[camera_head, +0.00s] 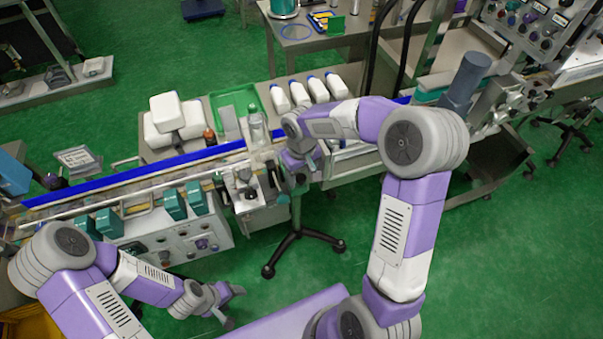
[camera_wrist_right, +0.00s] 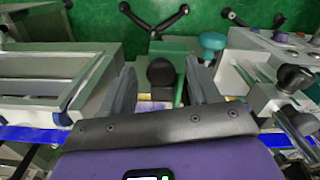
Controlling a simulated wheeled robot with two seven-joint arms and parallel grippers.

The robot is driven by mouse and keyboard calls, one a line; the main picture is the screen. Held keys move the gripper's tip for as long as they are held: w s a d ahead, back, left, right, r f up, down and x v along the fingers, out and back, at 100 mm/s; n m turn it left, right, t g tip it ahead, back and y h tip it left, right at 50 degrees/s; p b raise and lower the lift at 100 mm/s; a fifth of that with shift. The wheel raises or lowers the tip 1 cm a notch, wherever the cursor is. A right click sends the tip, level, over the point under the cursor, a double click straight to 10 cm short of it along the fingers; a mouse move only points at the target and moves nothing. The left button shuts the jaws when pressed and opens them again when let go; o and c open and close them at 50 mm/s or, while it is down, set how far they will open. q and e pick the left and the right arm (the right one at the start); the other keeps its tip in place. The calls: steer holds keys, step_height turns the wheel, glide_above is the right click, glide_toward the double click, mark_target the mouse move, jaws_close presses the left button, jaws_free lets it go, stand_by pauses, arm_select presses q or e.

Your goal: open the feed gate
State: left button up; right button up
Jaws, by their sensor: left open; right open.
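A round black knob (camera_wrist_right: 160,72), possibly the feed gate's handle, stands between the fingers of my right gripper (camera_wrist_right: 163,88) in the right wrist view. The fingers are spread on either side of it, with gaps visible; I cannot tell how deep they reach around it. In the head view my right gripper (camera_head: 284,178) points down beside the conveyor and hides this knob. My left gripper (camera_head: 236,307) is open and empty over the green floor at the lower middle. The gate plate itself cannot be made out.
A unit with another black knob (camera_head: 250,195) stands left of my right gripper. The blue-edged conveyor (camera_head: 120,177) runs behind. White bottles (camera_head: 318,90) and a green tray (camera_head: 234,103) lie beyond it. A tripod stand (camera_head: 296,240) is below. A teal knob (camera_wrist_right: 212,42) is near the right finger.

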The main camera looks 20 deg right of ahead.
arm_select(q)
steer(key=shift+r+p, duration=0.65)
steer(key=shift+r, duration=0.05)
arm_select(e)
step_height(320, 180, up, 8)
steer(key=shift+f, duration=0.2)
arm_select(q)
steer(key=shift+s, duration=0.1)
arm_select(e)
steer(key=shift+f, duration=0.1)
